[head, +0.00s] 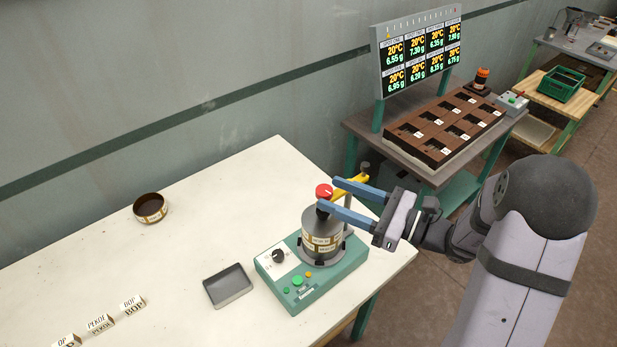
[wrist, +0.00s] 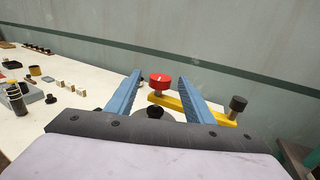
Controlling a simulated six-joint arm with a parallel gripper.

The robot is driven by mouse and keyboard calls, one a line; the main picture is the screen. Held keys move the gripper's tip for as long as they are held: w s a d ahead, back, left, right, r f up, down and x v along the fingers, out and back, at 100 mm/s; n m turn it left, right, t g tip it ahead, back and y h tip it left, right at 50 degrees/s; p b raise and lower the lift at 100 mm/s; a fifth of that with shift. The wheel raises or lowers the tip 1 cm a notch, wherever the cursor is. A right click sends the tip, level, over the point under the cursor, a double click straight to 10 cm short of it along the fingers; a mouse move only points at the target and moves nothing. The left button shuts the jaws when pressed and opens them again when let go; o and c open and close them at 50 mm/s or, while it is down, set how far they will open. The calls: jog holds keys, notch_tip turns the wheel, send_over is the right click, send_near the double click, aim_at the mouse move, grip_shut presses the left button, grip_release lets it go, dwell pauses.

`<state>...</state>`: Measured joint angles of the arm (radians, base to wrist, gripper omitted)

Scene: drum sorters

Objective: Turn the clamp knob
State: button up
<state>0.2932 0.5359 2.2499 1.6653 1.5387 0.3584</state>
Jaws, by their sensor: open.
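The red clamp knob (head: 324,191) sits on top of the yellow clamp arm (head: 356,188), above a grey drum (head: 322,226) with labels around it. The drum stands on a green sorter base (head: 315,272) near the table's right end. My gripper (head: 326,193) is open, with its two blue fingers reaching toward the knob from the right. In the wrist view, the red knob (wrist: 159,80) shows between the finger ends, with a gap to each finger. The yellow arm (wrist: 190,106) runs below it to a black post cap at right. I cannot tell the exact depth of the fingers relative to the knob.
A dark empty tray (head: 228,286) lies left of the sorter base. A round brown tin (head: 150,208) stands farther back, and small labelled blocks (head: 100,322) are at front left. A second table (head: 376,140) holds a brown slotted rack and display board. The middle of the white table is clear.

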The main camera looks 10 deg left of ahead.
jog(key=shift+w+a+p, duration=0.2)
jog(key=shift+a+p, duration=0.15)
jog(key=shift+a, duration=0.15)
jog(key=p+x, duration=0.2)
jog(key=x, duration=0.3)
jog(key=shift+a, duration=0.1)
jog(key=shift+w+a+p, duration=0.3)
jog(key=shift+a, duration=0.2)
jog(key=shift+c, duration=0.6)
